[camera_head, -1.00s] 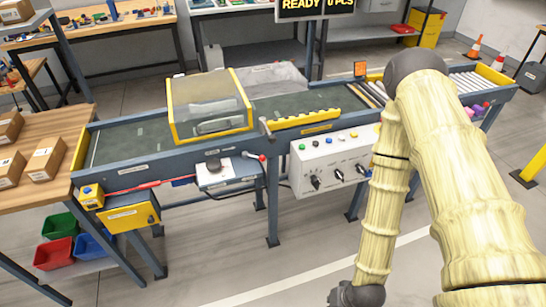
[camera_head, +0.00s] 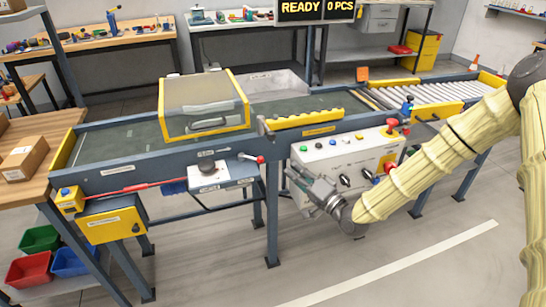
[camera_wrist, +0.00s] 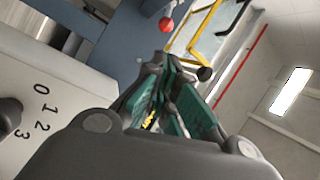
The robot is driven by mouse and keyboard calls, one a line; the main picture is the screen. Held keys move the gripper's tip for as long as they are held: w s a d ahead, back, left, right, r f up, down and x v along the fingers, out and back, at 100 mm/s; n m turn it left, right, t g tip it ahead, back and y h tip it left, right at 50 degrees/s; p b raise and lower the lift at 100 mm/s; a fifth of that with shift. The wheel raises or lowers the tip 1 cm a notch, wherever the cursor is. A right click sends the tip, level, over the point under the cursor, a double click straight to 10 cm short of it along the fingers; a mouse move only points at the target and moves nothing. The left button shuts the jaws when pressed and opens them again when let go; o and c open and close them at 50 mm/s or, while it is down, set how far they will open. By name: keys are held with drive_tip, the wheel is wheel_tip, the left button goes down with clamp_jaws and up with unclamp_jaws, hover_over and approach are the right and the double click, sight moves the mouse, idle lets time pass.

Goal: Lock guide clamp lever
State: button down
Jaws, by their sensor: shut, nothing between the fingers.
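A short lever with a red ball end (camera_head: 259,159) sits on the front side of the conveyor, beside a plate with a black knob (camera_head: 208,168). I take it for the clamp lever; its label is too small to read. The ball also shows at the top of the wrist view (camera_wrist: 166,24). The yellow guide rail (camera_head: 305,119) runs along the belt edge above, with a grey upright piece (camera_head: 262,126) at its left end. My gripper (camera_head: 293,172) is shut and empty, in front of the control box, right of and slightly below the red ball, apart from it.
The white control box (camera_head: 340,155), with knobs and buttons, stands close behind my gripper. A yellow-framed hood (camera_head: 204,105) covers part of the belt. The floor in front is clear.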

sight(251, 158)
drive_tip(key=x, duration=1)
drive_tip(key=shift+s+a+f, duration=0.15)
idle(0.5)
